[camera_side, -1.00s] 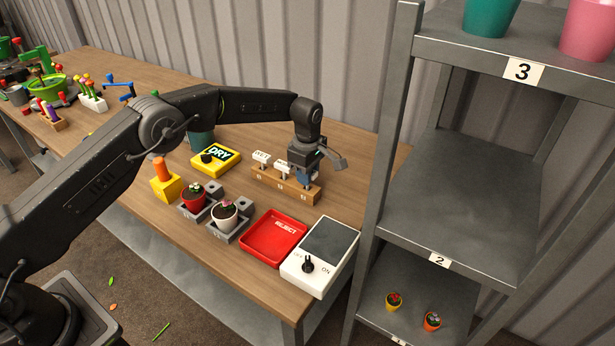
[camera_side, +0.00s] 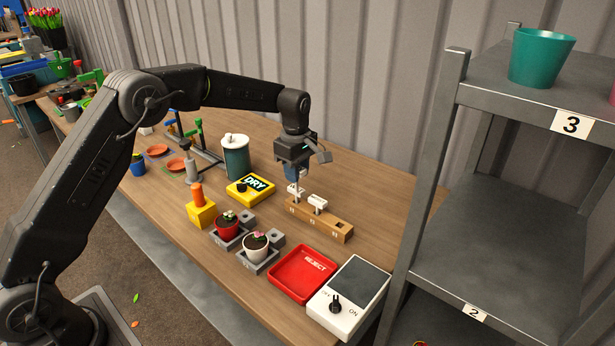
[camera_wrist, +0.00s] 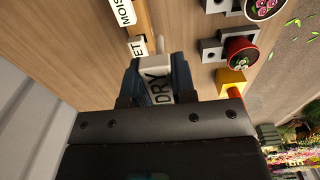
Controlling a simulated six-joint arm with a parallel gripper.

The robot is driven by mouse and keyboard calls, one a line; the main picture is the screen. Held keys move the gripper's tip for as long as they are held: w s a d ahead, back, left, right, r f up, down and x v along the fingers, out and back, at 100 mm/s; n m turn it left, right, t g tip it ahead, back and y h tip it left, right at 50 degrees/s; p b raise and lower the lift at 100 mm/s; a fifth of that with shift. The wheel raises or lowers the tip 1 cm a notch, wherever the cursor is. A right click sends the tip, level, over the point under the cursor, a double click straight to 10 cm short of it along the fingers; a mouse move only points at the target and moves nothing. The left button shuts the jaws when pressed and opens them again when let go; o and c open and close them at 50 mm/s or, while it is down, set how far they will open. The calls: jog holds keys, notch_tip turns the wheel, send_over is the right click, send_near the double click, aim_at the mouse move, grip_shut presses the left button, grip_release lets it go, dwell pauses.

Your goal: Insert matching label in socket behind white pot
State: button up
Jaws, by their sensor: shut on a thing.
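My gripper (camera_side: 293,178) is shut on a white label reading DRY (camera_wrist: 158,86), held between its blue fingers in the wrist view. It hangs near the left end of the wooden label rack (camera_side: 335,230). The rack's right slot is empty. The white pot (camera_side: 256,250), with a small pink-flowered plant, sits in a grey holder. The grey socket block (camera_side: 275,237) behind it appears empty. The yellow meter (camera_side: 250,190) displays DRY.
A red pot (camera_side: 227,230) in a similar holder stands left of the white pot. A yellow block with an orange peg (camera_side: 202,212) is beside it. The red REJECT tray (camera_side: 303,274), a white switch box (camera_side: 347,300) and a metal shelf (camera_side: 490,230) stand to the right.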

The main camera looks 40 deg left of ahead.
jog(key=s, duration=0.9)
jog(key=shift+d+f, duration=0.15)
jog(key=shift+f, duration=0.2)
jog(key=shift+s, duration=0.1)
jog(key=shift+f, duration=2.9)
jog(key=shift+f, duration=2.05)
jog(key=o, duration=1)
jog(key=shift+r, duration=0.1)
notch_tip(320, 180, up, 14)
jog(key=shift+f, duration=0.15)
